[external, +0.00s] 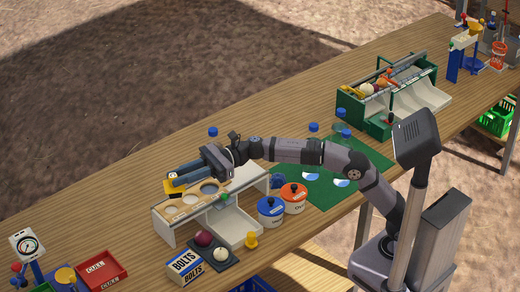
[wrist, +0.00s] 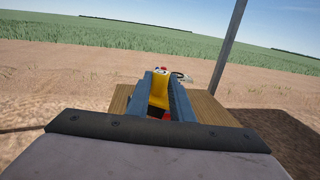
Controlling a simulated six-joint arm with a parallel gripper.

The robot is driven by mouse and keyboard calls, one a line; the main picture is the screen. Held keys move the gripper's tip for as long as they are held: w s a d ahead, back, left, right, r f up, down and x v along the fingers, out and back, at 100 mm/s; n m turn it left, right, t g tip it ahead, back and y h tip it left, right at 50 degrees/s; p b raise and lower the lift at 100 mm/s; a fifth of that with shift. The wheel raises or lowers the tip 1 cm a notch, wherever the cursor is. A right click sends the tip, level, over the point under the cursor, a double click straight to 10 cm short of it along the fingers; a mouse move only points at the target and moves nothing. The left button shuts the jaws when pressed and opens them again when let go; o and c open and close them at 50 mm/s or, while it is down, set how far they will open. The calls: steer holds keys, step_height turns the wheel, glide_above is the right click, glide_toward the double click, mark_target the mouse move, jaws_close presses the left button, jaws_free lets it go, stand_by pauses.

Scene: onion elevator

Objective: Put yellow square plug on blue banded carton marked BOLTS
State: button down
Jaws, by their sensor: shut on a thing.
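My gripper (external: 176,178) has blue fingers and is above the left part of a white and wooden stand with round holes. It is shut on the yellow square plug (external: 170,188), which shows at the fingertips. In the wrist view the plug (wrist: 159,88) sits between the two blue fingers; its lower part is hidden. The blue banded carton marked BOLTS (external: 185,268) stands on the table in front of the stand, below and a little right of my gripper.
The stand (external: 162,228) lies under my gripper. Blue and orange pots (external: 271,211) stand to the right.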

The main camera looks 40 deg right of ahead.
steer(key=g, duration=0.1)
glide_above(190, 259)
steer(key=shift+n, duration=0.4)
steer(key=shift+f, duration=11.2)
steer(key=shift+f+b, duration=0.15)
steer(key=shift+b, duration=0.2)
steer(key=c, duration=2)
jaws_free()
steer(key=o, duration=0.4)
steer(key=shift+o, duration=0.2)
steer(key=shift+r+p, duration=0.2)
steer(key=shift+p, duration=0.15)
steer(key=d, duration=0.4)
steer(key=d+b, duration=0.1)
steer(key=d, duration=0.3)
steer(key=s+d+b, duration=0.1)
steer(key=d, duration=0.3)
